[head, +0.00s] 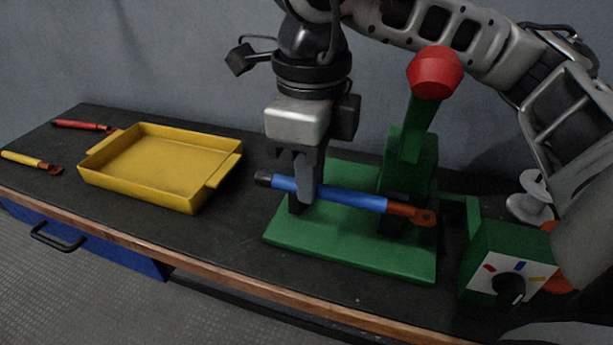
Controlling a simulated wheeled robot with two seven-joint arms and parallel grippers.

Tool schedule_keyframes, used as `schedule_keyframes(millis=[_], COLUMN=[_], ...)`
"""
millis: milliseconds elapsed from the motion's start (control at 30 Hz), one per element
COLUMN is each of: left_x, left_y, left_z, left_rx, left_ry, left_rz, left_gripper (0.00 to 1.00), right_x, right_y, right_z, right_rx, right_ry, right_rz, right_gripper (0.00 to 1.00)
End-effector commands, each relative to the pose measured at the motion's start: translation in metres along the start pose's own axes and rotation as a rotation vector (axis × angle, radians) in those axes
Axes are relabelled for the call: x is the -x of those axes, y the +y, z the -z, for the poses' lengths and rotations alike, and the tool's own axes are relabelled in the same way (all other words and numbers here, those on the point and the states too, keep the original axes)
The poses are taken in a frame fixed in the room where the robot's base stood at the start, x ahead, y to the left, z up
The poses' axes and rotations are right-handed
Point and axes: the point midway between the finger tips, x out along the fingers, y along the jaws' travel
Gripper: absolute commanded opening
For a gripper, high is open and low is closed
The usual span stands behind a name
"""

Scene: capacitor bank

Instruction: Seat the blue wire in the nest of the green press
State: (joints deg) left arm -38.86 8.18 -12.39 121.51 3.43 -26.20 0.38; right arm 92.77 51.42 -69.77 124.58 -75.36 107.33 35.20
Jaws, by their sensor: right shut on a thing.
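The blue wire (352,196) is a blue rod with a black end on the left and a copper lug (408,212) on the right. My right gripper (306,188) points down and is shut on the wire near its black end. The wire lies roughly level over the base of the green press (350,247), its lug in front of the press's upright. The press has a green lever with a red knob (435,72) raised at the top. The nest is hard to make out behind the wire and lug; I cannot tell whether they touch it. My left gripper is not in view.
A yellow tray (225,172), empty, stands left of the press. A red wire (82,125) and a yellow wire (28,160) lie at the far left. A green box with a dial (509,287) stands at the right. The bench between tray and press is clear.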

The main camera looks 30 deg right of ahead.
Motion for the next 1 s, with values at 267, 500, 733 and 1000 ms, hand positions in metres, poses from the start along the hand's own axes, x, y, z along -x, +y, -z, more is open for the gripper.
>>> schedule_keyframes(millis=[267,500,733,1000], left_x=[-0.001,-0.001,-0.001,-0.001], left_y=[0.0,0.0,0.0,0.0], left_z=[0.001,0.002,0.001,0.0], left_rx=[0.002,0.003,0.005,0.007], left_ry=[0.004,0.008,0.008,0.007], left_rz=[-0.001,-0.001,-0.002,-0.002], left_gripper=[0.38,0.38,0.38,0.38], right_x=[-0.004,-0.007,-0.01,-0.013], right_y=[-0.017,-0.031,-0.044,-0.06], right_z=[0.0,0.0,0.0,0.0], right_rx=[-0.003,-0.003,-0.003,-0.004], right_ry=[0.0,0.0,-0.001,-0.002], right_rz=[-0.001,0.0,-0.001,0.0], right_gripper=[0.0,0.0,0.0,0.0])
